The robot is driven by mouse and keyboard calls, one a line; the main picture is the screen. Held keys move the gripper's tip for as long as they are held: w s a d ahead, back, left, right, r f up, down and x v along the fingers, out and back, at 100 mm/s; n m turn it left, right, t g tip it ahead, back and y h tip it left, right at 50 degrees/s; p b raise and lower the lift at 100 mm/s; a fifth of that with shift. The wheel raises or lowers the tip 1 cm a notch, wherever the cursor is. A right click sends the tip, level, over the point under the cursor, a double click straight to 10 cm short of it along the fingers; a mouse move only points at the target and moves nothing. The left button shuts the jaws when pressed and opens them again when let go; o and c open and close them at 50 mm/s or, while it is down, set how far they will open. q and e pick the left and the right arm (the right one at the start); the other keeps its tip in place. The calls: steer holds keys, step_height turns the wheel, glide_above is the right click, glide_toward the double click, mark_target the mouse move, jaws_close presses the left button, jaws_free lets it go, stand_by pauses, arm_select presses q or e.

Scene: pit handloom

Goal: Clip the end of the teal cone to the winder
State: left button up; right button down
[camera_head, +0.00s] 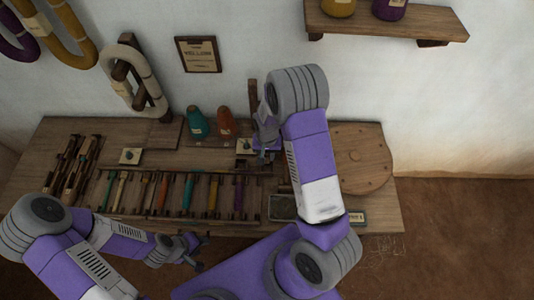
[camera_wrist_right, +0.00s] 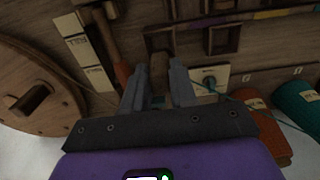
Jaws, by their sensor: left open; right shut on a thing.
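The teal cone (camera_head: 197,122) stands upright at the back of the bench; it also shows at the right of the right wrist view (camera_wrist_right: 298,104). A thin teal thread (camera_wrist_right: 245,104) runs from it toward my right gripper (camera_wrist_right: 158,88). That gripper is shut on the thread's end, with a bit of teal between the fingertips; the exact grip is partly hidden. In the head view it is over the bench, right of the cones, largely behind my arm. A wooden spindle-like part (camera_wrist_right: 158,42) lies just beyond its fingertips; I cannot tell whether they touch. My left gripper (camera_head: 192,250) is open and empty at the bench's front.
An orange cone (camera_head: 227,122) stands beside the teal one. A white plate with a dark knob (camera_wrist_right: 208,78) is near my right fingers. A round wooden wheel (camera_head: 362,160) is at the right. A rack with coloured bobbins (camera_head: 163,193) fills the front middle of the bench.

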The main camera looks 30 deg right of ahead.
mark_target(267, 163)
steer(key=shift+f+b, duration=2.1)
steer(key=shift+f, duration=0.95)
steer(key=c, duration=0.5)
jaws_free()
step_height(267, 163, up, 8)
steer(key=p, duration=0.6)
steer(key=shift+r, duration=0.1)
